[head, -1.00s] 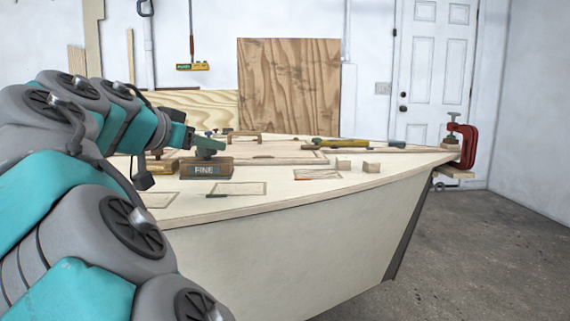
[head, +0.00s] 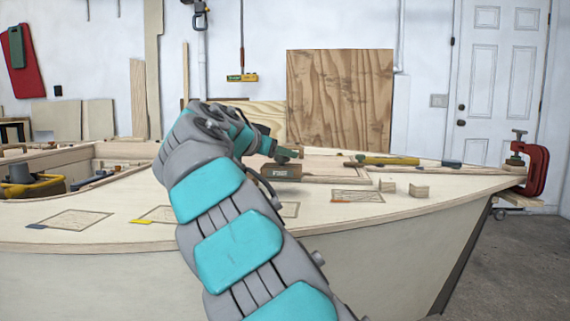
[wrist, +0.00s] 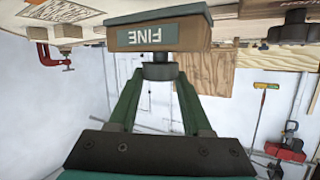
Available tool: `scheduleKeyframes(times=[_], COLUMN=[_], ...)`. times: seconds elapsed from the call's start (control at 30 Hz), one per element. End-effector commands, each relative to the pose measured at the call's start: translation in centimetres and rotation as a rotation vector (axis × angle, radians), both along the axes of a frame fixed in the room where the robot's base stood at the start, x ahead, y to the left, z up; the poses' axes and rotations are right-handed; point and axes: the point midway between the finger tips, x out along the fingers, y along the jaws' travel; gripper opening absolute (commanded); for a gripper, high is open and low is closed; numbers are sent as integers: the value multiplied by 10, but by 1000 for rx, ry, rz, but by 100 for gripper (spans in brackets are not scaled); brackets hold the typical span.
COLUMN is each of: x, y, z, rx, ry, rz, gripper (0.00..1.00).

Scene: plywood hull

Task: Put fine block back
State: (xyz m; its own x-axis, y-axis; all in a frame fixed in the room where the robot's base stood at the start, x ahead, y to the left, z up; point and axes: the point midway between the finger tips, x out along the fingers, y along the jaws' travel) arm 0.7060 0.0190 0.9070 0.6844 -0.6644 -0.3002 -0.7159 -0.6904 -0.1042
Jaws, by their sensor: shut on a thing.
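The fine block (head: 280,172) is a brown block with a "FINE" label. In the head view it appears over the pale deck, beyond my arm. In the wrist view the fine block (wrist: 158,34) fills the top middle, its label upside down. My gripper (head: 287,156) is shut on the dark knob of the block; the two green fingers of my gripper (wrist: 157,80) meet there in the wrist view. The block looks raised, but its exact height is unclear. Drawn outlines mark the deck, one with a grey tag (head: 75,219), one with a yellow tag (head: 160,214), one with an orange tag (head: 357,196); my arm partly hides another.
Two small wood blocks (head: 419,191) stand right of the fine block. A yellow tool (head: 390,160) lies behind them. A red clamp (head: 537,170) grips the bow tip. An opening with a yellow tool (head: 35,186) is at left. The front deck at left is largely clear.

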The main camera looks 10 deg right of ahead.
Motion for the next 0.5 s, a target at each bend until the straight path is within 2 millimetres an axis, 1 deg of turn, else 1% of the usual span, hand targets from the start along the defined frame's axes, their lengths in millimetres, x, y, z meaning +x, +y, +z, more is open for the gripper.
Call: scheduleKeyframes(times=[0.03,0.2,0.33,0.5], x=[9,25,31,32], y=[-4,-12,-15,-16], z=[-1,-3,-3,-7], rx=[3,3,1,0], ry=[1,0,-1,-1], rz=[1,0,-1,-1], gripper=[0,0,0,0])
